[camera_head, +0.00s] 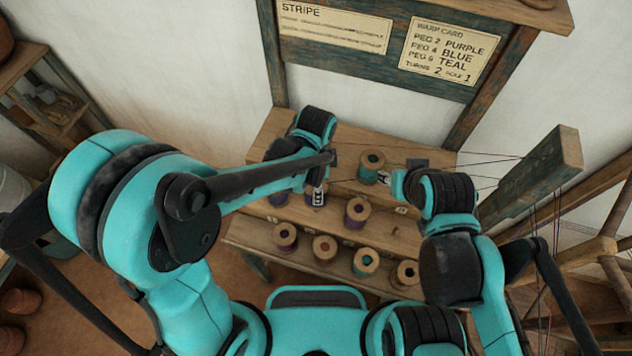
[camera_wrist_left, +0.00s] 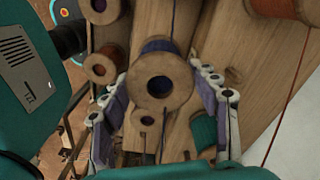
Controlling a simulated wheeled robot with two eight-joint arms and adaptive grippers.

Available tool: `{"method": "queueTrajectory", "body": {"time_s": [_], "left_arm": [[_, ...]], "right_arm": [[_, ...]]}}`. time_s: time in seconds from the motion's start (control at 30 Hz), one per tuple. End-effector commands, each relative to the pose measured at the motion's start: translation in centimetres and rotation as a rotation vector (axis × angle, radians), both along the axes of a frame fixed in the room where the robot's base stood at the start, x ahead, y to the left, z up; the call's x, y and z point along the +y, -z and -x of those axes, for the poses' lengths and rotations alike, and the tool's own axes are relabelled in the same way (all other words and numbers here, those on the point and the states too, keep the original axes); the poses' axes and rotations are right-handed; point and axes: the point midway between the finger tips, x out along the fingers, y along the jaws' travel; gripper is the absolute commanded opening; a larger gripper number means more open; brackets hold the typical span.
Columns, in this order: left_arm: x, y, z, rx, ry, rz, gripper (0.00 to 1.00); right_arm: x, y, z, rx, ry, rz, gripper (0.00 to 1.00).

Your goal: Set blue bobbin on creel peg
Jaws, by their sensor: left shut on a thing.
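In the left wrist view the blue bobbin (camera_wrist_left: 152,92), a wooden spool with dark blue thread, sits between the fingers of my left gripper (camera_wrist_left: 159,78). The gripper is shut on it, and its round flange faces the camera. In the head view my left gripper (camera_head: 318,195) is over the wooden creel (camera_head: 262,232); the held bobbin is mostly hidden there by the arm. My right gripper (camera_head: 384,177) is beside a teal bobbin (camera_head: 371,166) on the upper step; whether its fingers are open is unclear.
Several bobbins stand on the creel's steps, among them a purple one (camera_head: 357,211) and a teal one (camera_head: 366,261). A warp card (camera_head: 450,50) hangs behind, reading peg 2 purple, peg 4 blue, peg 6 teal. Threads run right to a loom beam (camera_head: 540,178).

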Motion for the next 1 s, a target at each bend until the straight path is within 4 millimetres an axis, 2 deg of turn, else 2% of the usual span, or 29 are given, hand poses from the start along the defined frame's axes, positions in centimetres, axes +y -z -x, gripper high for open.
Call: {"method": "queueTrajectory", "body": {"time_s": [0.7, 1.0], "left_arm": [[0.0, 5.6, 0.0, 0.0, 0.0, 0.0, 0.29], [0.0, 6.8, 0.0, 0.0, 0.0, 0.0, 0.29]], "right_arm": [[0.0, 4.9, 0.0, 0.0, 0.0, 0.0, 0.4], [0.0, 5.9, 0.0, 0.0, 0.0, 0.0, 0.4]]}}
